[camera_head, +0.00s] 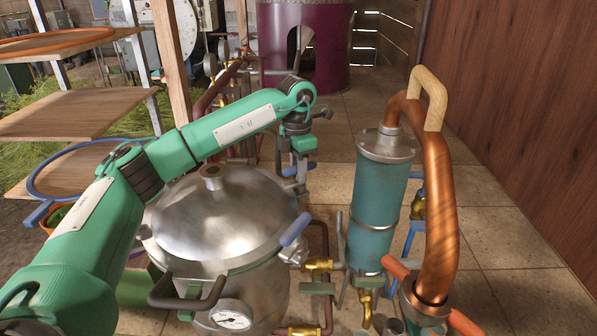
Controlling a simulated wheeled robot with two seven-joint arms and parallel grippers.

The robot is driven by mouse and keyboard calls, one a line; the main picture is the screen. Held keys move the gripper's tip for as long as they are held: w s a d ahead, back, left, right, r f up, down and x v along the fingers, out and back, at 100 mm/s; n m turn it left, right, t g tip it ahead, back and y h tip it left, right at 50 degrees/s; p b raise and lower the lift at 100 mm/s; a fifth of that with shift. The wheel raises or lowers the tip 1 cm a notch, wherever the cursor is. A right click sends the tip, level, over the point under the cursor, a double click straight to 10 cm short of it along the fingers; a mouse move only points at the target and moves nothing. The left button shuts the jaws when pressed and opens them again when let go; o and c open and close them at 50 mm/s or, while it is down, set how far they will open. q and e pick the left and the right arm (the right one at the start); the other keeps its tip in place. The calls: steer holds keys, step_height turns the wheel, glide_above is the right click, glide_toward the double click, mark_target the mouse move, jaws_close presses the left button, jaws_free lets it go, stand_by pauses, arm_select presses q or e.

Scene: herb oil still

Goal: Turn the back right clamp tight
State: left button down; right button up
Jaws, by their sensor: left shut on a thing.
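The still pot (213,215) is a metal vessel with a domed lid, standing at the centre. My left gripper (298,164) points down at the pot's back right, beyond the lid rim. It is shut on the blue handle of the back right clamp (303,169); the fingers and most of the clamp are small and partly hidden. Another clamp with a blue handle (294,229) sits on the lid's right rim, nearer to me, and its handle tilts upward to the right. My right gripper is out of view.
A teal condenser (378,209) stands right of the pot, with a thick copper pipe (437,205) and wooden handle (430,92) beside it. Brass valves (318,265) lie between. Wooden shelves (75,115) are at left. A wooden wall (515,110) closes the right.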

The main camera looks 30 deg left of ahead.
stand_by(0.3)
arm_select(q)
steer(key=c, duration=1.3)
jaws_free()
steer(key=shift+r, duration=0.25)
steer(key=shift+w+a+r+b, duration=0.15)
steer(key=shift+r+b, duration=0.15)
steer(key=shift+r, duration=1.9)
steer(key=shift+w+a+r+b, duration=0.1)
steer(key=shift+r+b, duration=0.15)
steer(key=shift+r, duration=2)
steer(key=shift+w+a+r+b, duration=0.15)
steer(key=shift+r+b, duration=0.15)
steer(key=shift+r, duration=1.9)
steer(key=shift+s, duration=0.1)
